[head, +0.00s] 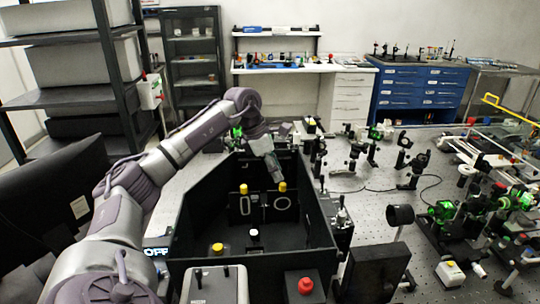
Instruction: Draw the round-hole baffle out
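The round-hole baffle (270,210) is a dark plate with a pale ring outline and a yellow knob (282,187) on top. It stands upright inside the open black box (190,205). To its left stands another baffle (235,212) with an elongated slot outline and its own yellow knob. My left gripper (277,178) points down into the box, just above and behind the round-hole baffle's knob. Its fingers are small and dark here, so I cannot tell whether they are open or touch the knob. My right gripper is out of view.
Box walls surround the baffles. At the front are another yellow knob (217,249), a white-topped knob (254,234) and a red button (305,285). Optical mounts crowd the bench at right, with a black round holder (400,214) near the box. A monitor (50,205) stands at left.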

